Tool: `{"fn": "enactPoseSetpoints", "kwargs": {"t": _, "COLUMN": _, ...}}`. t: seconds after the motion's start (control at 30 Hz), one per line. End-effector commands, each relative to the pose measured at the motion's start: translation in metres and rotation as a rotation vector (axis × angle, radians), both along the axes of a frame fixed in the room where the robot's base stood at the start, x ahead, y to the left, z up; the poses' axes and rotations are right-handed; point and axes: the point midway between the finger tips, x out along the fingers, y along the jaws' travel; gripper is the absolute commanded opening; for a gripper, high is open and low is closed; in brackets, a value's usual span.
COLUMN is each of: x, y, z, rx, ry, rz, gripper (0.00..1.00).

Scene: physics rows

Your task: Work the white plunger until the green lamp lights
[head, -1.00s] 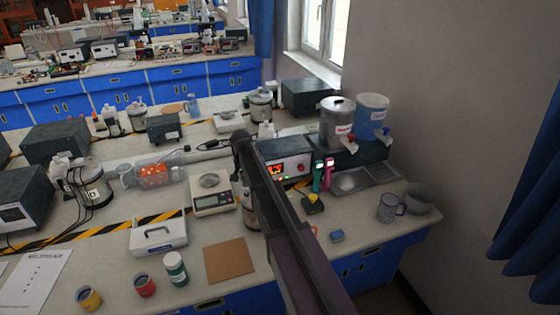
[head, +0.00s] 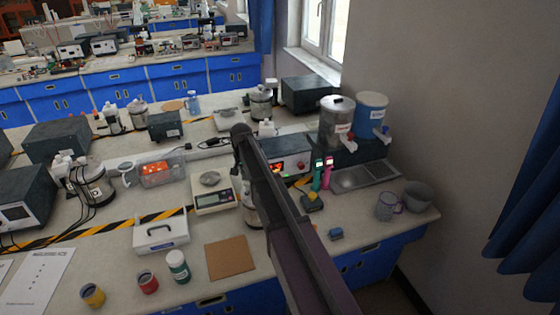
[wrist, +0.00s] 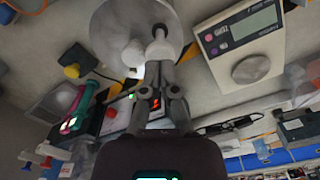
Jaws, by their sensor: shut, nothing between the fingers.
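My gripper (wrist: 159,72) is shut and empty in the wrist view, its fingers reaching to a large pale round vessel top (wrist: 115,18). A pale rounded knob (wrist: 134,53), probably the white plunger, stands beside the fingertips; I cannot tell whether they touch it. In the head view my arm hides the gripper and most of the vessel (head: 250,212). A control box (head: 291,152) with a red display stands behind the arm. In the wrist view the red display (wrist: 155,103) shows close to a small glowing green spot (wrist: 131,97), which may be the lamp.
A balance (head: 215,197) stands left of the vessel, with a brown mat (head: 230,257) in front. A yellow-topped block (head: 311,201), pink and green handheld tools (head: 322,176) and a mug (head: 387,206) are to the right. Two tall dispensers (head: 371,117) stand behind.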

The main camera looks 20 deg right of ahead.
Motion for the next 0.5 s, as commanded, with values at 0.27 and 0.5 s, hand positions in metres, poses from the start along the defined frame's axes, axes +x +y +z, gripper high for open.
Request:
{"fn": "enactPoseSetpoints", "kwargs": {"t": 0.27, "x": 0.000, "y": 0.000, "z": 0.028, "rx": 0.000, "ry": 0.000, "rz": 0.000, "gripper": 0.00}}
{"fn": "enactPoseSetpoints", "kwargs": {"t": 0.5, "x": 0.000, "y": 0.000, "z": 0.044, "rx": 0.000, "ry": 0.000, "rz": 0.000, "gripper": 0.00}}
